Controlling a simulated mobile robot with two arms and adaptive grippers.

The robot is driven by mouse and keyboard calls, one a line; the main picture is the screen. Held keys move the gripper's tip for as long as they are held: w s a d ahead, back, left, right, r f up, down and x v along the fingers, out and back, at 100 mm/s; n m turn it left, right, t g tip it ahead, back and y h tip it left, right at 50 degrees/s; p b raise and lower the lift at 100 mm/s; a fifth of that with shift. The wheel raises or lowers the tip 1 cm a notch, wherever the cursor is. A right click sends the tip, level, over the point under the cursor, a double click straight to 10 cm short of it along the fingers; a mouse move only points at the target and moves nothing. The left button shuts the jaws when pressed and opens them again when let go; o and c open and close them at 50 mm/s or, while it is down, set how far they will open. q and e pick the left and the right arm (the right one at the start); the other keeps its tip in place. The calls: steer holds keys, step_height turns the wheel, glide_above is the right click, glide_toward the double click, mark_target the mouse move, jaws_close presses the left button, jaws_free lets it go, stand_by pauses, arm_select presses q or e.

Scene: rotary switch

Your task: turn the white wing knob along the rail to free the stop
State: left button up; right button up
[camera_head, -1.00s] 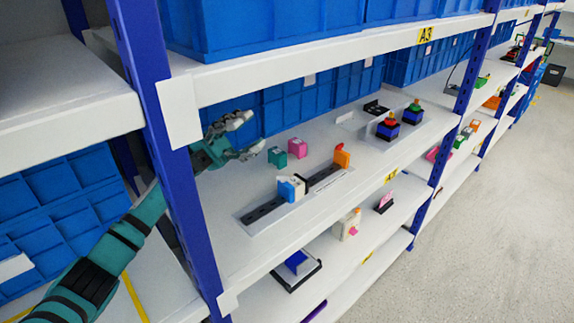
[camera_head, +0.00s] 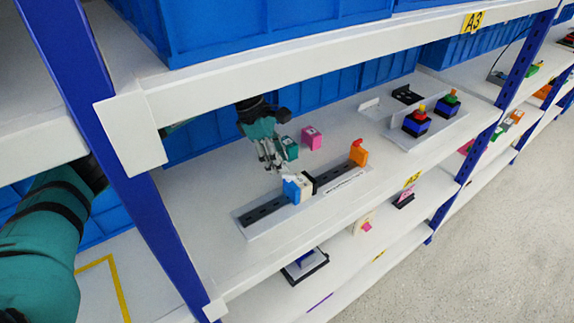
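A black slotted rail (camera_head: 264,211) lies on a pale plate on the middle shelf. A block with blue, white and black parts (camera_head: 304,186) sits on the rail. A small white piece (camera_head: 289,179) shows on the block's top and looks like the wing knob; its angle is too small to tell. An orange upright piece (camera_head: 358,153) stands at the rail's right end. My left gripper (camera_head: 273,167) points down, just above and behind the block, apart from it. Its fingers look separated, with nothing between them. My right gripper is out of view.
A teal block (camera_head: 290,149) and a pink block (camera_head: 311,138) stand behind the rail, close to my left gripper. A tray at right holds blue blocks with coloured tops (camera_head: 416,122). A blue post (camera_head: 120,130) and the upper shelf edge (camera_head: 300,57) bound the space.

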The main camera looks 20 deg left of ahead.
mark_target(288, 174)
arm_select(q)
steer(key=p+x, duration=0.1)
steer(key=x, duration=0.1)
steer(key=shift+w+d+f, duration=0.15)
steer(key=shift+d+f, duration=0.1)
steer(key=shift+d, duration=0.05)
steer(key=shift+x, duration=0.85)
steer(key=shift+a+f, duration=0.1)
steer(key=shift+w, duration=0.1)
steer(key=c, duration=0.6)
jaws_close()
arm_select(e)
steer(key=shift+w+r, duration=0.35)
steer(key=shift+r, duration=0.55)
